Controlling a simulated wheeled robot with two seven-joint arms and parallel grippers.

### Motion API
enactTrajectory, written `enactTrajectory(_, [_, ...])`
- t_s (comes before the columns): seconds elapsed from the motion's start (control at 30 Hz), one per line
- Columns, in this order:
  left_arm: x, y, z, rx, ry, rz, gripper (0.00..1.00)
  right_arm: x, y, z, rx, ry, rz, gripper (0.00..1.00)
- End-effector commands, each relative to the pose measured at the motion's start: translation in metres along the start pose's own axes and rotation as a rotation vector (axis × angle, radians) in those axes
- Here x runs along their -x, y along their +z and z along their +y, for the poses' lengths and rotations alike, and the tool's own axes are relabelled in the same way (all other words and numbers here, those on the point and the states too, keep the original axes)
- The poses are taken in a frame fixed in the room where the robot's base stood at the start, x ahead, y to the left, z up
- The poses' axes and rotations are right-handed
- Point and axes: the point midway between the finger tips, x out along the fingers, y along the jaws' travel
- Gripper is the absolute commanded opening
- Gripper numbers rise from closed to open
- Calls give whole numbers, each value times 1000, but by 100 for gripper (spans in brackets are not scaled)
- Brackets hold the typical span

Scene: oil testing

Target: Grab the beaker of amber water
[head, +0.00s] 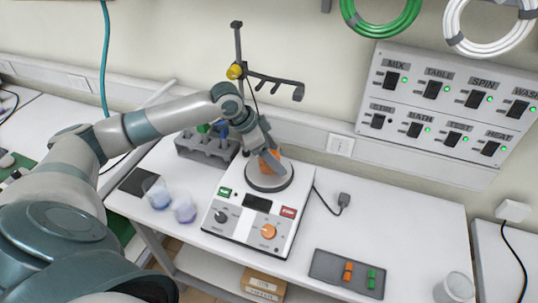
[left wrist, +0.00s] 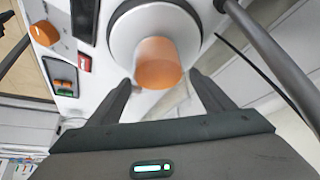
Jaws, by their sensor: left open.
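The beaker of amber water (head: 269,162) stands on the round plate (head: 270,181) of the hot plate device (head: 257,213). In the left wrist view the amber beaker (left wrist: 158,66) shows just beyond the fingertips, roughly centred between them. My left gripper (head: 263,150) is at the beaker, and in the head view it hides part of it. In the left wrist view the left gripper (left wrist: 160,82) is open, with one finger toward each side of the beaker. I cannot tell whether a finger touches it. My right gripper is not in view.
A stand with a clamp arm (head: 275,80) rises behind the device. Two beakers with bluish liquid (head: 157,195) stand at the left, near a grey rack (head: 206,148). A grey tray (head: 346,274) and an empty beaker (head: 455,288) are at the front right. The right tabletop is mostly clear.

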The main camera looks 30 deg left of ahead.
Motion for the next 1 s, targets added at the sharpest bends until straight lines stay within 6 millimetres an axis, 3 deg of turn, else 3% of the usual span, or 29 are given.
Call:
enactTrajectory(0.57, [-7, 0, 0, -1, -1, 0, 74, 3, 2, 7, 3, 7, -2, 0])
enactTrajectory(0.7, [-7, 0, 0, -1, -1, 0, 41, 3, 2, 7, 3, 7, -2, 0])
enactTrajectory(0.8, [-7, 0, 0, -1, -1, 0, 23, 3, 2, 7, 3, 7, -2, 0])
enactTrajectory(1.0, [-6, 0, 0, -1, -2, 1, 23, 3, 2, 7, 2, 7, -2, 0])
